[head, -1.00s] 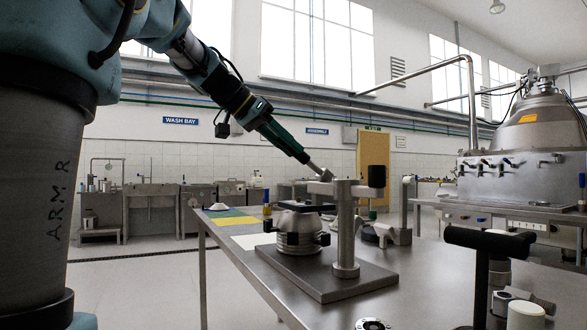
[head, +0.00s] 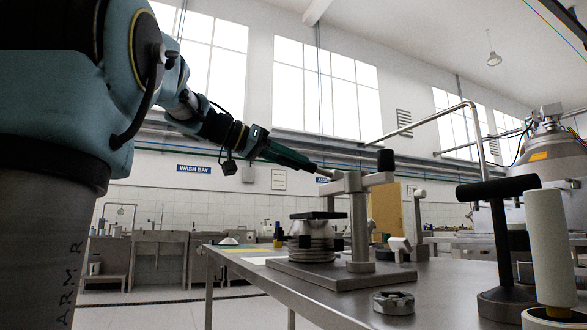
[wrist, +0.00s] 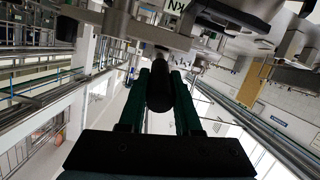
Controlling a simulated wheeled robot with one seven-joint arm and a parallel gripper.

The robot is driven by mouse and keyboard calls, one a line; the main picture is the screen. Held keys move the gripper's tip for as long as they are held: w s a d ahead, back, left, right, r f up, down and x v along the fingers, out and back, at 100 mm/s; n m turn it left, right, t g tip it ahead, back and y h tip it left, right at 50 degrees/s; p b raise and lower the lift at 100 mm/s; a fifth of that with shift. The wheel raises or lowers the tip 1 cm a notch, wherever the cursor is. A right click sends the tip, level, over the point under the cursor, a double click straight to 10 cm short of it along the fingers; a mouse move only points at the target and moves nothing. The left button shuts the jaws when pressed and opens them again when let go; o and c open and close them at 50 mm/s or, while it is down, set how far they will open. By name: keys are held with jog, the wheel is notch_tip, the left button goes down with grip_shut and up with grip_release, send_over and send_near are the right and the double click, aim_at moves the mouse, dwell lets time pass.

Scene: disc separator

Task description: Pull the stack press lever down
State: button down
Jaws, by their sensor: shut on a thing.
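The stack press (head: 358,235) stands on a grey base plate on the bench, with an upright column and a head on top. Its lever (head: 325,173), a short grey rod, slopes up and left from the head. My gripper (head: 309,166) is shut on the lever's black grip, which is mostly hidden in the head view. In the wrist view, the black grip (wrist: 160,86) lies between my two dark green fingers. The disc stack (head: 311,243) sits on the base plate left of the column, with a black plate on top, below the press head.
A black T-handle (head: 497,188) and a white cylinder (head: 550,248) stand at the bench's right front. A metal ring (head: 393,302) lies on the steel bench (head: 340,308). Sinks line the back wall. Air left of the press is clear.

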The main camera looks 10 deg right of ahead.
jog(key=shift+f, duration=0.15)
jog(key=c, duration=0.6)
grip_release()
jog(key=p+v, duration=0.1)
jog(key=v, duration=1)
